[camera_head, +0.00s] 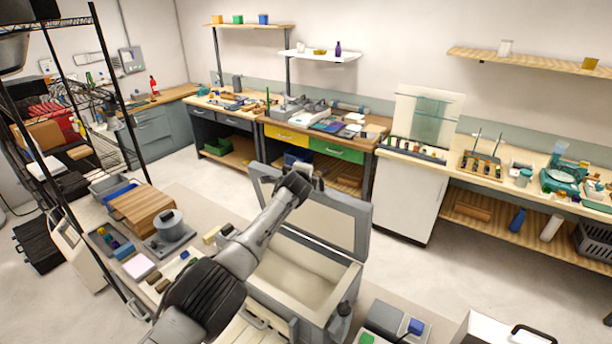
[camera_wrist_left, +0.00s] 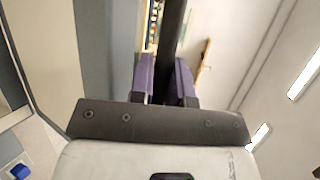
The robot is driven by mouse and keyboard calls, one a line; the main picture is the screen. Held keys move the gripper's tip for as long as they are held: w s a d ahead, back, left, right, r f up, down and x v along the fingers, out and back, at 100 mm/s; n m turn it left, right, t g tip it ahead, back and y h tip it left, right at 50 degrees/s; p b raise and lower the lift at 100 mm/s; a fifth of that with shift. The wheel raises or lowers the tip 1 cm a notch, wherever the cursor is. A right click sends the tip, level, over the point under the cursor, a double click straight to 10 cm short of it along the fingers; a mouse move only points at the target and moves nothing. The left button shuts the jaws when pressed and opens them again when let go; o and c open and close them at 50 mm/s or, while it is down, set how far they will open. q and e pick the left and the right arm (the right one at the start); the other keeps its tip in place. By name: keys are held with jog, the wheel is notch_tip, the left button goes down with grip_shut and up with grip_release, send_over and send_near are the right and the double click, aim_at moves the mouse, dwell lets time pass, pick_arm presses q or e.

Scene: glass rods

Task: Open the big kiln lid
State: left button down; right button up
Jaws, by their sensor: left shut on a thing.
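The big kiln (camera_head: 338,290) stands at lower centre in the head view, its pale inner chamber exposed. Its lid (camera_head: 340,222) is raised, standing roughly upright at the back edge with its pale inner face showing. My left arm reaches across the kiln to the lid's top edge, where my left gripper (camera_head: 308,173) is. In the left wrist view, the purple fingers (camera_wrist_left: 166,80) sit on both sides of a dark bar (camera_wrist_left: 173,35), which appears to be the lid handle, and are shut on it. The arm hides part of the lid and the kiln's left side. My right gripper is not in view.
A bench with a wooden box (camera_head: 142,208) and a grey pot (camera_head: 169,222) lies left of the kiln. Drawer benches (camera_head: 318,146) and a white cabinet (camera_head: 408,198) stand behind, across open floor.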

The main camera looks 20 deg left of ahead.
pick_arm(q)
jog(key=shift+f, duration=0.15)
jog(key=c, duration=1.1)
grip_release()
jog(key=shift+s+r+p, duration=0.4)
jog(key=shift+s+p, duration=0.1)
jog(key=shift+p, duration=0.35)
jog(key=b+v, duration=0.1)
jog(key=v, duration=1.1)
jog(key=shift+s, duration=0.4)
jog(key=shift+d+f, duration=0.1)
